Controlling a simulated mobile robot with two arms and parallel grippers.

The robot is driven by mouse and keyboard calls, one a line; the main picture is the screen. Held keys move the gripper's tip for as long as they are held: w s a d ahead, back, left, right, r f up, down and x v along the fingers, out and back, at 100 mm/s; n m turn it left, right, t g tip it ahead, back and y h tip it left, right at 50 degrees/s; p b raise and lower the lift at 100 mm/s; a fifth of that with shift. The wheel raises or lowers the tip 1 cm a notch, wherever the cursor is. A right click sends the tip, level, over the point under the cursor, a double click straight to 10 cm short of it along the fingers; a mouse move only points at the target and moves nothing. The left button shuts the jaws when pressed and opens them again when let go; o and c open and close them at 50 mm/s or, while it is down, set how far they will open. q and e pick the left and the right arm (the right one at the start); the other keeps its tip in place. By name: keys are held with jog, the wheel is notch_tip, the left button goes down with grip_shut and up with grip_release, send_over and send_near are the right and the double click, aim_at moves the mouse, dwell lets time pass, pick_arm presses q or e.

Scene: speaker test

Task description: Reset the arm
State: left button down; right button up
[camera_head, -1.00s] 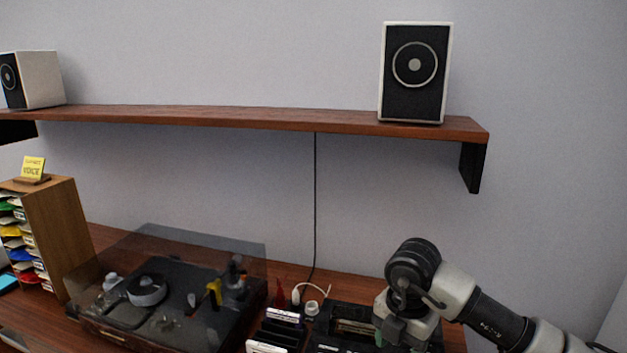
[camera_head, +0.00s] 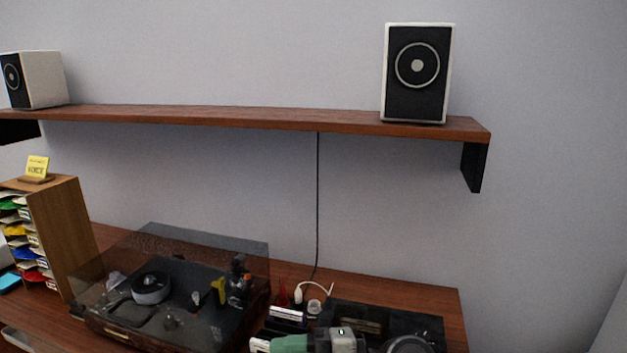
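My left arm and gripper are not in view.
A wooden shelf (camera_head: 260,119) holds a right speaker (camera_head: 417,95) and a left speaker (camera_head: 42,80). On the desk (camera_head: 453,310) are a lidded turntable (camera_head: 170,290), a black device (camera_head: 385,322) and a wooden paper sorter (camera_head: 62,225). A black cable (camera_head: 318,200) hangs down the wall.

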jog(key=w+d+r+m+t+h, duration=0.2)
jog(key=d+m+t, duration=0.3)
jog(key=m+t, duration=0.45)
jog(key=w+d+r+m+t+h, duration=0.15)
jog(key=d+m+t, duration=0.25)
jog(key=m+t, duration=0.5)
jog(key=s+d+f+m+g+h, duration=0.3)
jog(key=d+f+m+h, duration=0.85)
jog(key=f+h, duration=0.35)
jog(key=s+d+f+n+g, duration=0.1)
jog(key=s+d+f+g, duration=0.1)
jog(key=s+f+g, duration=0.55)
jog(key=s+d+f+g, duration=0.2)
jog(key=s+f+g, duration=0.25)
jog(key=s, duration=0.65)
notch_tip(320, 180, down, 26)
jog(key=r, duration=0.1)
jog(key=s+d+f+g, duration=0.2)
jog(key=s+f, duration=1.4)
jog(key=s, duration=0.1)
jog(key=shift+d+f+n+y, duration=0.25)
jog(key=shift+f+n+y, duration=0.1)
jog(key=shift+f+n, duration=0.05)
